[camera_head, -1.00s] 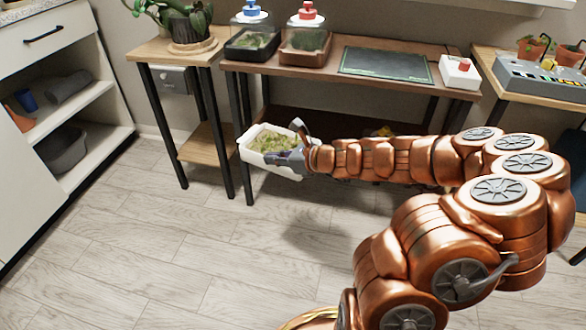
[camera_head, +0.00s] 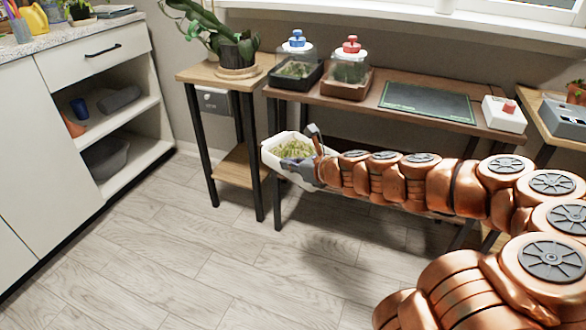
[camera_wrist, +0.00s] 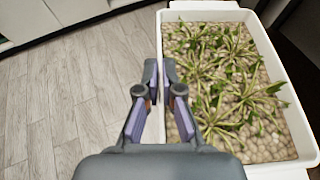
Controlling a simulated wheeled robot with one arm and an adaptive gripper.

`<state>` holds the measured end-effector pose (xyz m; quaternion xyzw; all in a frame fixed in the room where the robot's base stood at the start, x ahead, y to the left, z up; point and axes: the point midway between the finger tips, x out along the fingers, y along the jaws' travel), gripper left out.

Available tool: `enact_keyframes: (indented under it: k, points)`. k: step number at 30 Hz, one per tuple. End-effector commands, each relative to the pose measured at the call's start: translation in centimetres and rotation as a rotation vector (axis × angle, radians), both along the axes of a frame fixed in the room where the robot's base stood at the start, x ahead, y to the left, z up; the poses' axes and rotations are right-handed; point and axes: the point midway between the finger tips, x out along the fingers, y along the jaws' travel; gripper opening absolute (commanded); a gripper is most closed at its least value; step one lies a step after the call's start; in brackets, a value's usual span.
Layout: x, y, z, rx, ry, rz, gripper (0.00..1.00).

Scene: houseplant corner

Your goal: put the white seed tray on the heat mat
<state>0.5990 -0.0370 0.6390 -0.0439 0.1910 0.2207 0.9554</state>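The white seed tray (camera_head: 267,152) holds pebbles and spiky green seedlings. It hangs in the air in front of the brown bench, below the level of its top. My gripper (camera_head: 312,168) is shut on the tray's near rim. In the wrist view the fingers (camera_wrist: 161,78) pinch the long left side of the tray (camera_wrist: 291,103). The heat mat (camera_head: 428,103), a dark flat sheet with a thin green outline, lies bare on the bench top, up and to the right of the tray.
On the brown bench (camera_head: 345,103), two domed trays, one with a blue knob (camera_head: 297,40) and one with a red knob (camera_head: 351,46), stand left of the mat. A white box with a red button (camera_head: 504,113) stands right of it. A plant stand (camera_head: 190,75) is at left. Floor in front is clear.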

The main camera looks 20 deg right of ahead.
Motion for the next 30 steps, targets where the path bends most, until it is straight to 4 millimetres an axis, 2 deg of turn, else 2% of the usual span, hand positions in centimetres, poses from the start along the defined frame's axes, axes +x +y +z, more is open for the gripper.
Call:
enact_keyframes:
  k: [18,28,30]
  points:
    - [3.2,2.6,4.2,-0.003,-0.007,-0.104,0.0]
    - [4.6,4.0,6.0,-0.001,-0.004,-0.151,0.0]
    - [4.6,3.7,5.9,-0.002,-0.003,-0.154,0.0]
